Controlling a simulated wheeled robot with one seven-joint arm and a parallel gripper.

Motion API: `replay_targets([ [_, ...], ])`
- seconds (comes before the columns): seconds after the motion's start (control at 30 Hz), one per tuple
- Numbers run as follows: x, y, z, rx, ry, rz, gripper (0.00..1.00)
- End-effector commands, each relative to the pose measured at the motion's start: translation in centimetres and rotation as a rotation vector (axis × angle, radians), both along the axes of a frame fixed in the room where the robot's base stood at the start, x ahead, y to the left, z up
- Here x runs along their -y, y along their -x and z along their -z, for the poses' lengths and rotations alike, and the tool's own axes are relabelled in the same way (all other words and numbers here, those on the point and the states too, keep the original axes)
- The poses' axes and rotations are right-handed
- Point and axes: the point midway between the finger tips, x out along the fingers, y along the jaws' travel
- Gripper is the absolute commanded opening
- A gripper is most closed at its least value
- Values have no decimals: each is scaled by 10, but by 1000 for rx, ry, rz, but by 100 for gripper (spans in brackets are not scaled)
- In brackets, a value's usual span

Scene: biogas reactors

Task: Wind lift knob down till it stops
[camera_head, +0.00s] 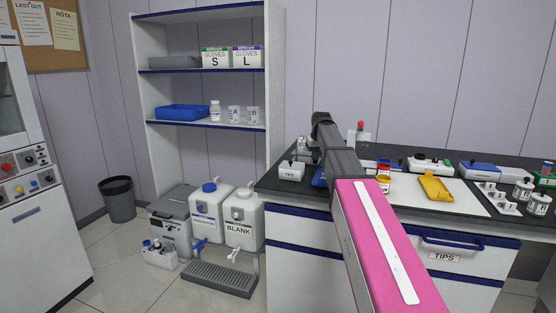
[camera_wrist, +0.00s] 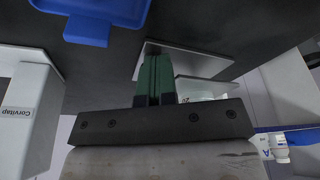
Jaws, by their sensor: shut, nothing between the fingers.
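My gripper's green fingers (camera_wrist: 155,80) are shut together and empty in the wrist view. Just beyond the fingertips is a grey plate-like part (camera_wrist: 205,62), with a pale labelled body (camera_wrist: 203,90) behind the fingers. I cannot tell whether the fingers touch either of them. No lift knob can be made out clearly in either view. In the head view my arm reaches over the bench (camera_head: 273,180) and hides what lies behind it. A small red ball (camera_head: 360,124) tops a white stand (camera_head: 357,135) right of the arm; I cannot tell if it is the knob.
A white box marked Corvitap (camera_wrist: 22,115) and a blue tray (camera_wrist: 90,20) are close by in the wrist view.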

Motion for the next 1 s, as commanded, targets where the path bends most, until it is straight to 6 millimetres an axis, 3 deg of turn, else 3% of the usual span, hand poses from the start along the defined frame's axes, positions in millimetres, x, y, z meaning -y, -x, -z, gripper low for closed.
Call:
replay_targets([
  [0.03, 0, 2, 9, -18, 1, 0, 0],
  [1.0, 24, 0, 9, -18, 5, 10, 0],
])
